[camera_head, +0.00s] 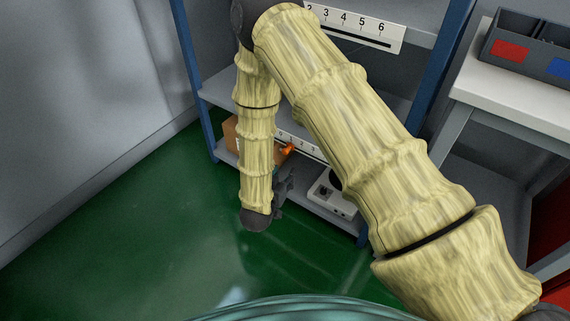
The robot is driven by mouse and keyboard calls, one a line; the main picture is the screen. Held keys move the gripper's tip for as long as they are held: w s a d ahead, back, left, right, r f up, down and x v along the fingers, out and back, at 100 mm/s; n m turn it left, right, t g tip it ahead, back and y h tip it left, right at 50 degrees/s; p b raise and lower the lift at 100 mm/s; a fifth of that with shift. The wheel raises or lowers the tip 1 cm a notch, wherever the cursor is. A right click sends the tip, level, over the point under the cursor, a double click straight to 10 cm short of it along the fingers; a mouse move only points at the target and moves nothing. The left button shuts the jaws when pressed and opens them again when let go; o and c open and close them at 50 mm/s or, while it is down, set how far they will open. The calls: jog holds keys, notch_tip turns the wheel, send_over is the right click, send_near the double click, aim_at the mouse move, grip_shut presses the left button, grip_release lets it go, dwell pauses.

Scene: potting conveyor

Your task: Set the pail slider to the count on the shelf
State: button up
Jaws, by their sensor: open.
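A white number plate (312,155) is on the lower part of the blue-posted shelf. An orange knob (287,149) sits on it near its left, low-number end; the exact number is partly hidden by my arm. A second number plate (370,32) with a dark slot is on the upper shelf, showing 2 to 6; its left end is behind my arm and no knob shows on it. My dark gripper (284,187) is open, just below the orange knob in the picture and partly behind my arm link. I see no clear pails.
A cardboard box (229,134) and a white device (331,195) stand on the lower shelf. Blue posts (195,80) frame the rack. A white table (510,95) with dark bins (518,45) stands at right. The green floor (150,230) is clear at left.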

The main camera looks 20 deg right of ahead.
aim_at(284, 152)
jog(key=w+a+m+h+b, duration=0.4)
jog(key=h+b, duration=0.2)
jog(key=b, duration=0.4)
jog(key=shift+b+x, duration=2.25)
jog(key=shift+x, duration=3.1)
jog(key=shift+f, duration=0.1)
grip_shut()
